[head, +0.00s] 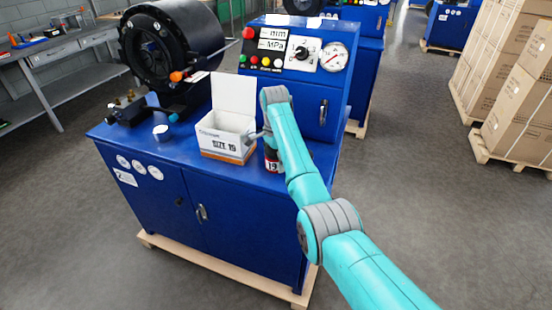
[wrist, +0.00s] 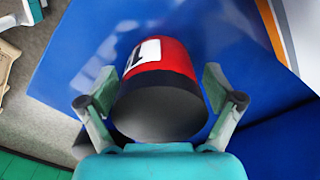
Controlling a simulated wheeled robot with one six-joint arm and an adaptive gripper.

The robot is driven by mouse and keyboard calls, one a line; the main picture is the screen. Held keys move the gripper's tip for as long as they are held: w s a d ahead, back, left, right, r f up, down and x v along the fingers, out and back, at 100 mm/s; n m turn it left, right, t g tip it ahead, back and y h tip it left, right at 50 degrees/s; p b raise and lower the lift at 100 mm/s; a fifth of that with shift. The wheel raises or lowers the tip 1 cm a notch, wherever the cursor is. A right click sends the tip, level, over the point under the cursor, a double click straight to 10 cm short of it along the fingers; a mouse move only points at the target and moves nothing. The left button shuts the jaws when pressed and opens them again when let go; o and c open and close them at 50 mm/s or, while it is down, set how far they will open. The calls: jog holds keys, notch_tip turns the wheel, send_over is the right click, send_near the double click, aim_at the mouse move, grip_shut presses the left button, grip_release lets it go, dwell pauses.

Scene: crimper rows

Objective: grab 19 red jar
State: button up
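The red jar (head: 272,160) with a black band and a white label reading 19 stands on the blue machine's top, right of a white box. My arm partly covers it in the head view. In the wrist view the red jar (wrist: 172,75) lies between the two fingers of my gripper (wrist: 160,88), its dark grey end towards the camera. The fingers are spread, one on each side of the jar, with little room; no firm contact shows. In the head view only a bit of my gripper (head: 262,135) shows beside the jar.
An open white box (head: 225,130) marked SIZE 19 stands close left of the jar. Behind are a control panel (head: 295,52) with a gauge and a black crimper head (head: 165,55). The blue machine top (head: 180,150) has a small cup (head: 161,132) at left.

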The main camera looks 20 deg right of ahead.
jog(key=shift+r, duration=0.1)
jog(key=c, duration=1.4)
